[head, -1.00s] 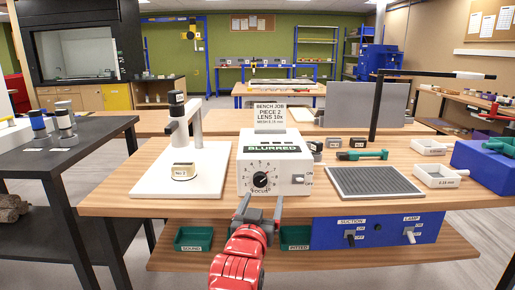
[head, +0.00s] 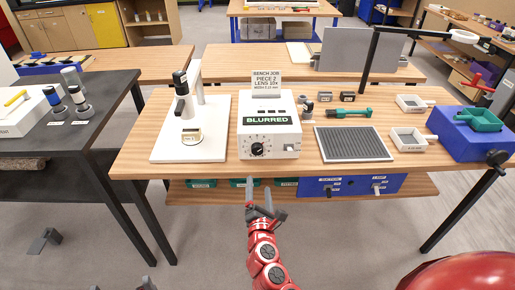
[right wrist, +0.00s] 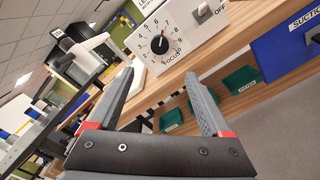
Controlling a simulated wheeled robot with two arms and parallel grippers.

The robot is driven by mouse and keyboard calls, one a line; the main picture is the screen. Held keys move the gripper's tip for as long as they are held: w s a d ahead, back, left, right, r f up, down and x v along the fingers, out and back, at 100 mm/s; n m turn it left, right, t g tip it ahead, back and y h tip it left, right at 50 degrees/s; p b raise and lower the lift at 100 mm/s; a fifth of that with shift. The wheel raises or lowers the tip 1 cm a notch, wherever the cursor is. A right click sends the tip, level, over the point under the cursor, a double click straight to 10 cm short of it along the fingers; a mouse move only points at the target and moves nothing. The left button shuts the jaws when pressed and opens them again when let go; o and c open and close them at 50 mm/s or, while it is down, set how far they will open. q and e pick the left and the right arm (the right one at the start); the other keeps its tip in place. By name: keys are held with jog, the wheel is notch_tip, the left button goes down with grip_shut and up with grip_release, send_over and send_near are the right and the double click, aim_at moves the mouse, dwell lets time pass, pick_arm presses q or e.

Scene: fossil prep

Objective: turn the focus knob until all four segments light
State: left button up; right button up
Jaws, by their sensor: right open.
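The white focus box (head: 286,135) stands on the wooden bench, and its display (head: 267,121) reads BLURRED. Its black focus knob (head: 257,149) is on the front face, low at left. In the right wrist view the knob (right wrist: 160,45) has a red pointer aimed upward among the dial numbers. My right gripper (head: 260,191) is open and empty, in front of and below the knob, with clear space between. In the wrist view its fingers (right wrist: 161,78) are spread below the dial, not touching it.
A white microscope stand (head: 214,148) is left of the box. A dark mesh tray (head: 352,144), a green tool (head: 350,113) and white trays (head: 408,139) are at right. Green bins (head: 202,183) and a blue switch panel (head: 350,186) sit under the bench edge.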

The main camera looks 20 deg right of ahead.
jog(key=p, duration=0.1)
send_near(257, 152)
jog(key=x, duration=0.8)
jog(key=shift+w+d+r, duration=0.15)
jog(key=shift+w+d, duration=0.05)
jog(key=shift+w, duration=0.15)
grip_shut()
jog(key=shift+m+b, duration=0.3)
jog(key=shift+b, duration=0.05)
